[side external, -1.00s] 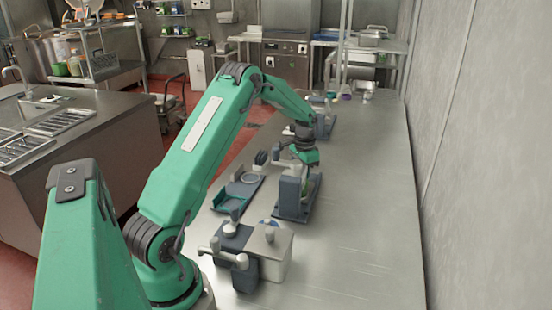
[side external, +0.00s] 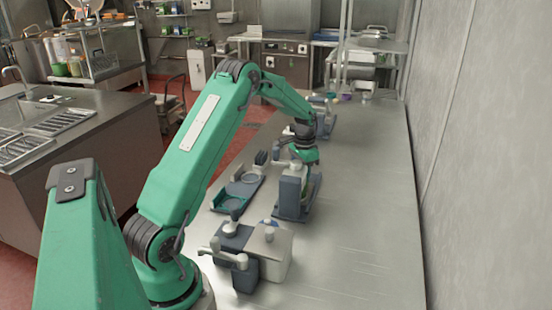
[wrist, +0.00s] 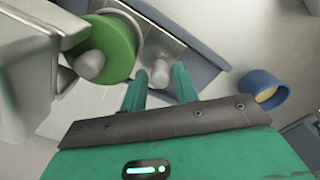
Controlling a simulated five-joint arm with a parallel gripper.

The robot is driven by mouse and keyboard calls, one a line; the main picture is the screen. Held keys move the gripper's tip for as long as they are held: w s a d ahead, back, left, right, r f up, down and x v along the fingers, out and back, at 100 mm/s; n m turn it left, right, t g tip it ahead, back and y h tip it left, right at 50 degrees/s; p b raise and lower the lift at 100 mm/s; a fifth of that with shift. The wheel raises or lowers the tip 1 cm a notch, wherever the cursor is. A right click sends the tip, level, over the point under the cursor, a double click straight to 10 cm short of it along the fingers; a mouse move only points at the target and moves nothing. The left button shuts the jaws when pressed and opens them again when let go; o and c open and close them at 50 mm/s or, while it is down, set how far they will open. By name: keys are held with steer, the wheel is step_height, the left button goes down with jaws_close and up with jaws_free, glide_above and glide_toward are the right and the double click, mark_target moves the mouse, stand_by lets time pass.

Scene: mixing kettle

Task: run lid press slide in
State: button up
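A small grey peg (wrist: 160,74) stands on the slide plate (wrist: 172,45). In the side view the press hides my fingertips.
A blue ring-shaped cup (wrist: 263,90) lies right of my fingers. A dark tray with round recesses (side external: 238,192) sits left of the press. A pale box with a knob (side external: 270,250) and a handled fixture (side external: 232,240) stand nearer. The right side of the bench (side external: 370,220) is clear.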

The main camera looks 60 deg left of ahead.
steer(key=shift+r, duration=3.5)
steer(key=shift+o, duration=1.3)
steer(key=n, duration=0.5)
steer(key=shift+r, duration=0.35)
steer(key=n, duration=0.5)
steer(key=shift+r+n, duration=0.4)
steer(key=shift+f, duration=3.95)
